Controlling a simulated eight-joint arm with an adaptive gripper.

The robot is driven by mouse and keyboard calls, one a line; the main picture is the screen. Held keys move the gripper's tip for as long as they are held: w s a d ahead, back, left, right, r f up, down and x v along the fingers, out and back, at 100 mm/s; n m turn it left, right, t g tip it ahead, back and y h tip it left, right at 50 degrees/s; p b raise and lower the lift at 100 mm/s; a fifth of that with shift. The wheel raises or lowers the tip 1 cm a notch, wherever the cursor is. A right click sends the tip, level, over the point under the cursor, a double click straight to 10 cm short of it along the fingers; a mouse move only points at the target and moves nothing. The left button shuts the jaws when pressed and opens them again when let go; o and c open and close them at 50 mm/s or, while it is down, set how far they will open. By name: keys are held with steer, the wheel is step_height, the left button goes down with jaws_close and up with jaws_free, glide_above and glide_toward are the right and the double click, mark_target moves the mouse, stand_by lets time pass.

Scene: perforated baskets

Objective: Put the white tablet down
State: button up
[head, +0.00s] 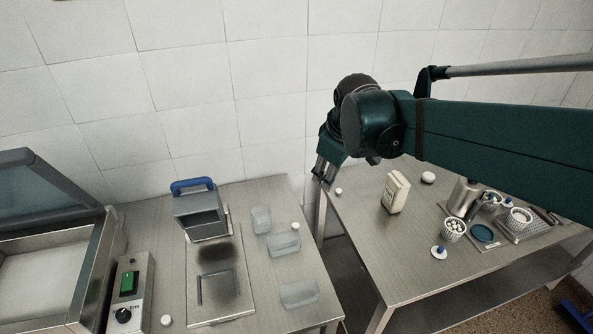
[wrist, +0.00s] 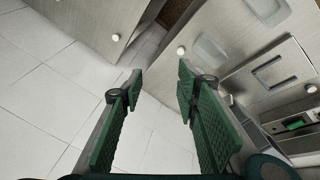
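Several small white rounded pieces are in view, and I cannot tell for certain which is the white tablet. One white tablet (head: 295,226) rests on the left table beside a clear tray; it seems to be the one near the right fingertip in the wrist view (wrist: 181,50). Another white piece (head: 338,191) lies near the left edge of the right table and appears at upper left in the wrist view (wrist: 116,37). My gripper (head: 323,172) is above the gap between the tables. Its green fingers are spread with nothing between them in the wrist view (wrist: 160,70).
Clear trays (head: 299,294) and a blue-handled press (head: 200,210) stand on the left table (head: 265,307). A white bottle (head: 395,192), a perforated basket (head: 453,229) and a metal bottle (head: 463,197) stand on the right table (head: 400,265). A tiled wall is close behind.

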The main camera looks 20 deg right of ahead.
steer(key=s+a+f+m+t, duration=0.1)
steer(key=s+a+m, duration=0.1)
steer(key=s, duration=0.6)
steer(key=s+a+f+m+t, duration=0.1)
steer(key=s+a+m, duration=0.2)
steer(key=s+m, duration=0.2)
steer(key=shift+s+a+f+t, duration=0.3)
steer(key=shift+s+f, duration=0.1)
steer(key=shift+s, duration=1.05)
steer(key=shift+o, duration=0.5)
